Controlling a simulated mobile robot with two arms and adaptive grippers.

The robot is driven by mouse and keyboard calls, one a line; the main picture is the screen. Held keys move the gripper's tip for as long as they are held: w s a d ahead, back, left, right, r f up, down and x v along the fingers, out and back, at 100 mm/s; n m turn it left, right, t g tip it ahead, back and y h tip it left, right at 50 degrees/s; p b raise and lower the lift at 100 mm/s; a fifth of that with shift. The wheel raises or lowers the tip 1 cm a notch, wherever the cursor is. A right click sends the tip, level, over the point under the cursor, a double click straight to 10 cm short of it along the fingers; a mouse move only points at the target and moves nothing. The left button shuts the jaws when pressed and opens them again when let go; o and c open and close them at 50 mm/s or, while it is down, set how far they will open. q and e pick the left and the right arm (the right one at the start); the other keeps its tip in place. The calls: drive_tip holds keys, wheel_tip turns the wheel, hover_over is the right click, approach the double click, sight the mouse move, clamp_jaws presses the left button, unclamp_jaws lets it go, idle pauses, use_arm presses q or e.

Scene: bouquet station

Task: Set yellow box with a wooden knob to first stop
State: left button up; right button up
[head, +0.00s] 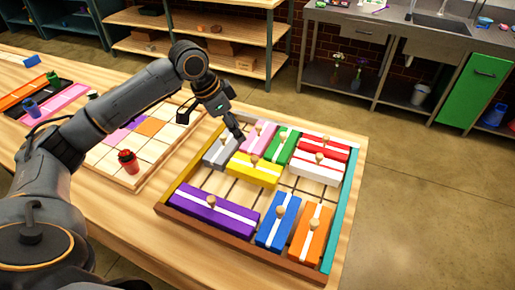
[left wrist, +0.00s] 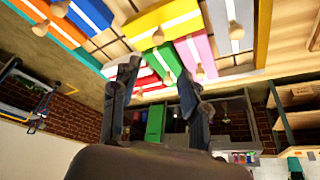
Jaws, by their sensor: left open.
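The yellow box (head: 249,174) with a white stripe and a wooden knob (head: 254,159) lies crosswise near the middle of a walled tray (head: 362,160). The yellow box also shows at the top of the left wrist view (left wrist: 150,24). My left gripper (head: 238,135) is open and empty, above the back left of the tray near the grey box (head: 218,154) and the pink box (head: 262,137). It is behind the yellow box and apart from its knob. In the left wrist view its spread fingers (left wrist: 158,85) have nothing between them. My right gripper is not in view.
The green box (head: 282,147), red box (head: 327,144) and white box (head: 315,172) lie behind or right of the yellow box. The purple box (head: 210,216), blue box (head: 278,221) and orange box (head: 311,233) lie in front. Bare cells flank the yellow box. A red cup (head: 128,162) stands left.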

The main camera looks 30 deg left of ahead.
use_arm(q)
drive_tip(key=p, duration=0.1)
approach(254, 157)
drive_tip(key=f, duration=0.2)
drive_tip(key=x, duration=0.3)
drive_tip(key=p+x, duration=0.1)
drive_tip(key=x, duration=0.1)
drive_tip(key=shift+w+d+f, duration=0.2)
drive_tip(key=shift+w+d, duration=0.1)
drive_tip(key=shift+d, duration=0.1)
drive_tip(key=shift+w+d+f, duration=0.1)
drive_tip(key=shift+f, duration=0.45)
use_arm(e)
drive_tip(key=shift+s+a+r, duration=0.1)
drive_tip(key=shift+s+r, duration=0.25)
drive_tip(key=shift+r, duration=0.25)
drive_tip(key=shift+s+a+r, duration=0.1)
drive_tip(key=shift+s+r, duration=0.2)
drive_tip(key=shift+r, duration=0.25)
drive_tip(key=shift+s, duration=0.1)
use_arm(q)
clamp_jaws()
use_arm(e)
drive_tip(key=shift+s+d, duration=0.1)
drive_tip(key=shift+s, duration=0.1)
